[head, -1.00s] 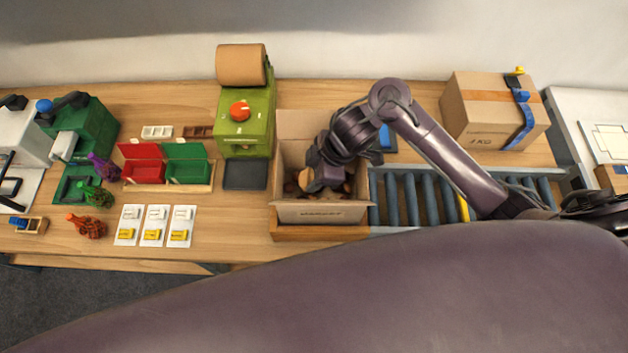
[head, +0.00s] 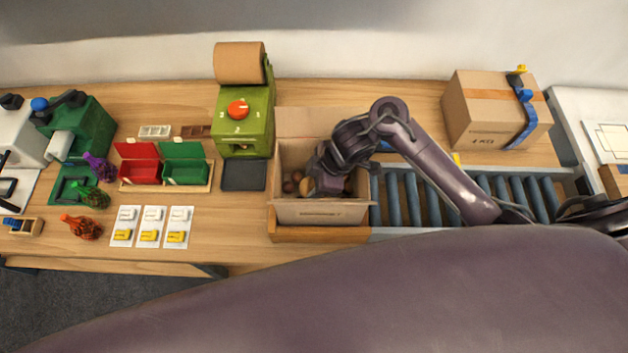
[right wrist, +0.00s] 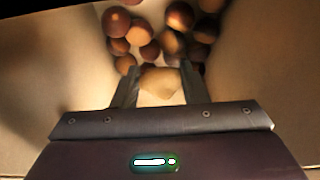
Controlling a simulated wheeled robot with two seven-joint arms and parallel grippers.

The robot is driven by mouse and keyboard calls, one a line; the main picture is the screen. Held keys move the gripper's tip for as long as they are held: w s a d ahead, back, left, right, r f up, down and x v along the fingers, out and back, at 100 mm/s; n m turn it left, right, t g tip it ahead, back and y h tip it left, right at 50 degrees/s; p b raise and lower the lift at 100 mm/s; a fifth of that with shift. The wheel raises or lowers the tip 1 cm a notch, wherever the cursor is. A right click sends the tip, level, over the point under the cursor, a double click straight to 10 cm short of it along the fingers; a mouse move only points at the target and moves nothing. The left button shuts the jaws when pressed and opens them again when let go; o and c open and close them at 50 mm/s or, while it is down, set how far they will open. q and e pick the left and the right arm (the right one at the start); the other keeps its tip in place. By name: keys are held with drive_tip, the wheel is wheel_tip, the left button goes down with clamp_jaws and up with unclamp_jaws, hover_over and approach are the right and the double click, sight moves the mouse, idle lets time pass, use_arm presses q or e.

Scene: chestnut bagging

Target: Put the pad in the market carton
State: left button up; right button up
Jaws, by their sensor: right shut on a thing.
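The market carton (head: 320,213) stands open in the middle of the table, its back flap up and its front flap hanging outward. Several round brown chestnuts (head: 291,185) lie inside it. My right gripper (head: 315,187) is down inside the carton, pointing at its floor. In the right wrist view, the gripper (right wrist: 160,72) is shut on a tan, crumpled-looking pad (right wrist: 160,83) between its two fingers. The chestnuts (right wrist: 140,33) lie just beyond the fingertips. Whether the pad touches them is unclear. My left gripper is out of view.
A roller conveyor (head: 410,200) adjoins the carton on the right. A green machine with a brown paper roll (head: 240,62) stands behind left. A taped carton (head: 490,110) is at the back right. Red and green bins (head: 185,172), net bags and cards lie left.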

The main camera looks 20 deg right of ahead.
drive_tip(key=o, duration=0.9)
drive_tip(key=shift+s+a+f, duration=0.1)
drive_tip(key=shift+s+f, duration=0.05)
drive_tip(key=shift+o, duration=0.3)
drive_tip(key=shift+r+p, duration=0.35)
drive_tip(key=shift+r, duration=0.15)
drive_tip(key=p+v, duration=0.2)
drive_tip(key=v, duration=1)
drive_tip(key=shift+r, duration=0.15)
